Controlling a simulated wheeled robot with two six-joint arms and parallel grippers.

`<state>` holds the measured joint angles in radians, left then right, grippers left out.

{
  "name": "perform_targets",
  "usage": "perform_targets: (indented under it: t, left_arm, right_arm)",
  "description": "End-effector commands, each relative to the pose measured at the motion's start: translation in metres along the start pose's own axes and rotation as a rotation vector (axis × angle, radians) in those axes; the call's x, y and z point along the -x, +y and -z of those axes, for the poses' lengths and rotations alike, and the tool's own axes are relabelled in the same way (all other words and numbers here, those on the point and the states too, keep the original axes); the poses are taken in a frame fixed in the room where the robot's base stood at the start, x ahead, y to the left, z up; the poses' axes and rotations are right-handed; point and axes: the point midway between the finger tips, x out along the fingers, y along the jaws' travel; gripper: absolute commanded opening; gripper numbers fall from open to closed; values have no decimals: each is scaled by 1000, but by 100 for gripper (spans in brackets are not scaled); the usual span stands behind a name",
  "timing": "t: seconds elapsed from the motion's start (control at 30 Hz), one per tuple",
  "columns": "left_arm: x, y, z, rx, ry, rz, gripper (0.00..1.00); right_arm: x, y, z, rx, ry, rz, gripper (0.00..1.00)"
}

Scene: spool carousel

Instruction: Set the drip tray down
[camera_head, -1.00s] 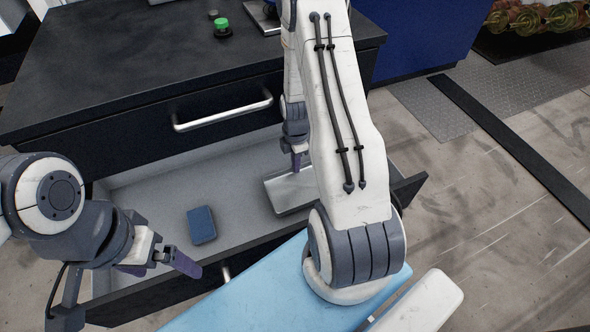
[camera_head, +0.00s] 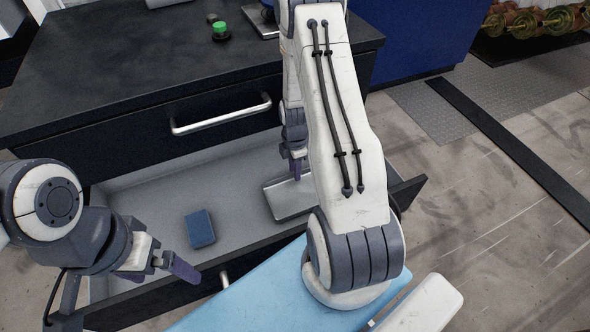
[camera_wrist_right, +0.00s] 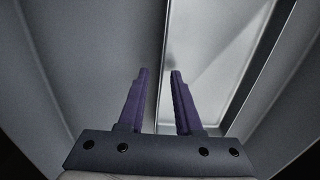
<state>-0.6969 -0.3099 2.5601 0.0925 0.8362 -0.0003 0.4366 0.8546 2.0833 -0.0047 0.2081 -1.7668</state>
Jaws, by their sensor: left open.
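The drip tray (camera_head: 287,199), a shallow silver metal tray, lies in the right part of the open drawer, partly hidden behind my right arm. It looks to rest on the drawer floor. It also shows in the right wrist view (camera_wrist_right: 215,60). My right gripper (camera_head: 297,172) points down at the tray's far side. In the wrist view its purple fingers (camera_wrist_right: 160,73) stand apart, with the tray's left edge running between them and a gap visible. My left gripper (camera_head: 172,268) is open and empty over the drawer's front edge at the left.
A blue box (camera_head: 200,228) lies in the drawer, left of the tray. The open drawer (camera_head: 150,205) has clear floor around it. Above are a closed drawer's handle (camera_head: 220,114) and a black worktop (camera_head: 150,70) with a green button (camera_head: 220,28). A light blue surface (camera_head: 260,295) is in front.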

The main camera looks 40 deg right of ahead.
Motion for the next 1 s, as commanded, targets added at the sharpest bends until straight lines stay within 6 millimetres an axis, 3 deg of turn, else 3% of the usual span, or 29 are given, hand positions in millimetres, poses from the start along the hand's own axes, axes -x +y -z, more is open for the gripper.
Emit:
perform_targets:
  t: [0.3, 0.5, 0.7, 1.0]
  left_arm:
    - [35, 3, 2, 0, 0, 0, 100]
    - [47, 3, 3, 0, 0, 0, 100]
    - [50, 4, 3, 0, 0, 0, 100]
    - [50, 4, 3, 0, 0, 0, 100]
  right_arm:
    - [72, 1, 0, 0, -1, -4, 33]
    - [103, 0, 0, 0, 0, -1, 33]
    - [114, 0, 0, 0, 0, 1, 33]
    - [114, 0, 0, 0, 0, 1, 33]
